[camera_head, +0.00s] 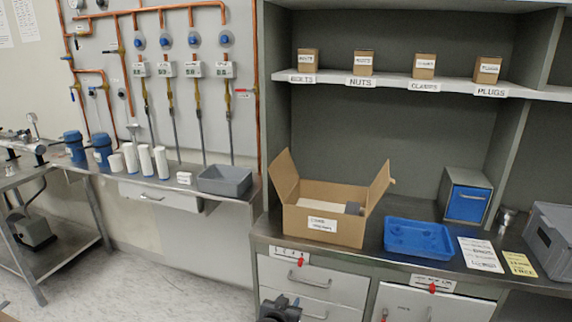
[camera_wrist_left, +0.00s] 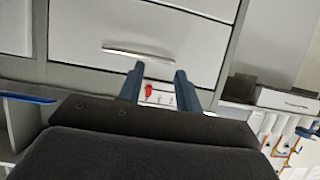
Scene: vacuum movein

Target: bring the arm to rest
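My left gripper (camera_head: 289,300) shows at the bottom edge of the head view, in front of the cabinet drawers (camera_head: 312,281). In the left wrist view its two blue-grey fingers (camera_wrist_left: 159,70) stand apart with nothing between them. Past them is a pale drawer front with a metal handle (camera_wrist_left: 138,52); the gripper does not appear to hold the handle. A red tag (camera_wrist_left: 148,90) shows between the fingers, behind them. My right gripper is not in view.
On the counter stand an open cardboard box (camera_head: 322,224), a blue tray (camera_head: 417,239), a blue-fronted bin (camera_head: 466,197) and a grey crate (camera_head: 549,238). A side bench (camera_head: 150,188) holds white cylinders and a grey bin (camera_head: 224,180).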

